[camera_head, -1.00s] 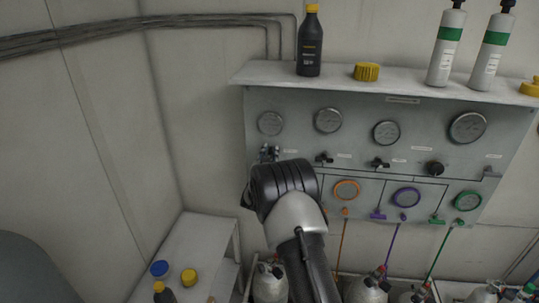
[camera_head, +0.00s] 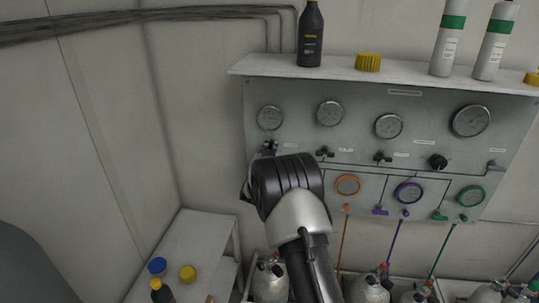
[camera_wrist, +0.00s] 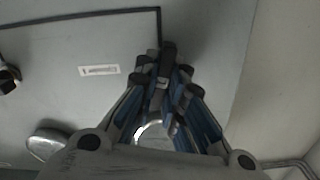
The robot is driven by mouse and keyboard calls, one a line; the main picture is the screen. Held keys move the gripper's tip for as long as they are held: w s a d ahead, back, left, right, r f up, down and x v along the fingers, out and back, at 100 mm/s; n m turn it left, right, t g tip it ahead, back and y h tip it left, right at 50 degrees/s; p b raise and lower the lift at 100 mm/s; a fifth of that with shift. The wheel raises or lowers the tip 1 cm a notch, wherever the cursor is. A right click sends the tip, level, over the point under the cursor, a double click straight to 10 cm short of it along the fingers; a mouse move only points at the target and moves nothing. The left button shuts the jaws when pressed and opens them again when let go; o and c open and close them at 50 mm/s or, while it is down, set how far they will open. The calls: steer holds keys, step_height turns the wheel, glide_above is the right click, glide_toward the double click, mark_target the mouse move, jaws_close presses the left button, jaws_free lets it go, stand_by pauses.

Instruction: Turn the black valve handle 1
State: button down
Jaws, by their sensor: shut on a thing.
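The grey air panel (camera_head: 360,150) on the wall carries a row of black valve handles below its round gauges. My gripper (camera_head: 269,148) is at the panel's left end, below the leftmost gauge (camera_head: 270,117). In the wrist view my gripper (camera_wrist: 166,92) is shut, its blue and grey fingers tilted around a black valve handle (camera_wrist: 168,58), which is the leftmost one. The fingers and my wrist hide most of this handle in both views.
A shelf (camera_head: 400,78) above the panel holds a black bottle (camera_head: 311,35), white bottles (camera_head: 448,40) and yellow caps (camera_head: 368,62). Cylinders (camera_head: 270,282) stand below. A small table (camera_head: 190,245) with caps is at lower left.

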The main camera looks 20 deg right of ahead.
steer(key=m+b, duration=0.1)
steer(key=b, duration=0.2)
steer(key=m+b, duration=0.2)
steer(key=b, duration=0.2)
steer(key=shift+d+f, duration=0.1)
steer(key=shift+f, duration=0.3)
steer(key=m+b, duration=0.4)
steer(key=b, duration=0.2)
steer(key=shift+s, duration=0.1)
steer(key=m+b, duration=0.5)
steer(key=b, duration=0.1)
steer(key=shift+d, duration=0.1)
steer(key=shift+r+m+b, duration=0.1)
steer(key=shift+m+b, duration=1.1)
steer(key=shift+b, duration=0.15)
steer(key=c, duration=1.7)
jaws_free()
steer(key=shift+s, duration=0.1)
steer(key=v, duration=1.2)
